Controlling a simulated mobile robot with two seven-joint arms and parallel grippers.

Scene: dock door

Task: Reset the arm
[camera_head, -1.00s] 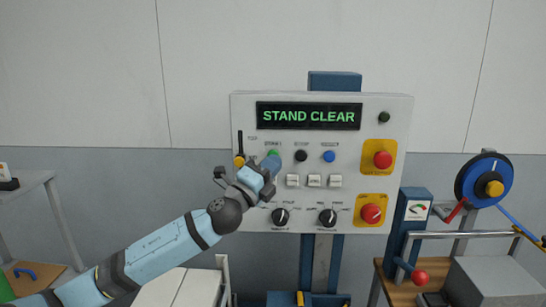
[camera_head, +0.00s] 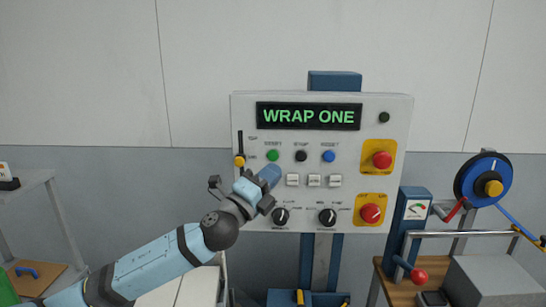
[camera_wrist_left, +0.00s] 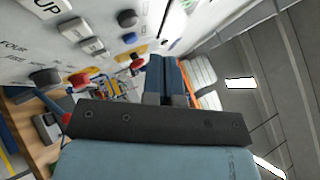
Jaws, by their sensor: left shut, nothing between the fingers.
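My left arm reaches in from the lower left in the head view. My left gripper (camera_head: 268,174) is shut and empty, in front of the white control panel (camera_head: 375,105), just below the green button (camera_head: 272,155). In the left wrist view the closed fingers (camera_wrist_left: 168,80) show at the middle, with the panel (camera_wrist_left: 95,20) at upper left. The panel's display (camera_head: 309,116) reads "WRAP ONE" in green letters. I cannot tell whether the fingertips touch the panel. My right gripper is not in view.
The panel has black (camera_head: 301,156) and blue (camera_head: 328,156) buttons, white switches (camera_head: 314,180), black knobs (camera_head: 327,216) and red buttons on yellow plates (camera_head: 382,160). A wooden bench with a blue wheel (camera_head: 470,183) stands right. A grey table (camera_head: 40,182) stands left.

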